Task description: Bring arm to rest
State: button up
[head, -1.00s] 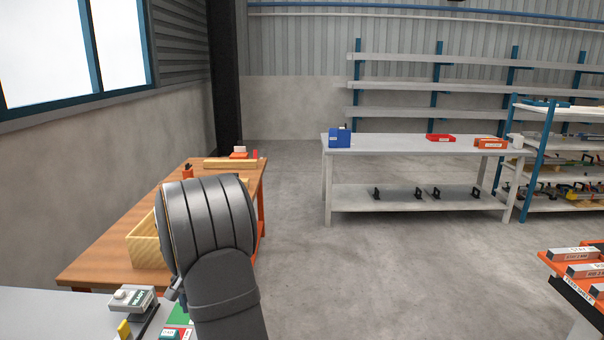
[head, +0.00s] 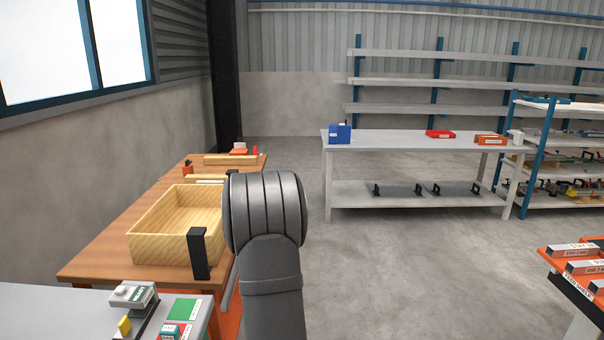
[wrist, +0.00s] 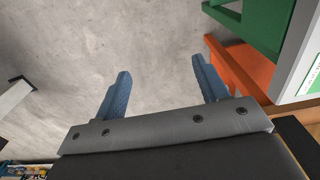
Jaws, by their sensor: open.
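My gripper (wrist: 162,88) shows in the wrist view with its two blue fingers spread apart. Nothing is between them, and bare concrete floor lies beyond. In the head view my arm rises in front of the wooden workbench's right side, and the gripper's fingers cannot be made out there.
A wooden workbench (head: 95,262) at left carries an open wooden box (head: 150,248). A grey table (head: 40,305) with a green square (head: 183,309) stands at lower left. A long grey bench (head: 390,146) and an orange rack (head: 548,256) stand right. Floor between is clear.

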jog(key=s+d+f, duration=0.3)
jog(key=d+f, duration=0.3)
jog(key=d, duration=0.4)
jog(key=w+a+r+n, duration=0.1)
jog(key=w+a, duration=0.3)
jog(key=a, duration=0.7)
jog(key=shift+w+a+r+n, duration=0.2)
jog(key=shift+r+n, duration=0.1)
jog(key=shift+r, duration=0.35)
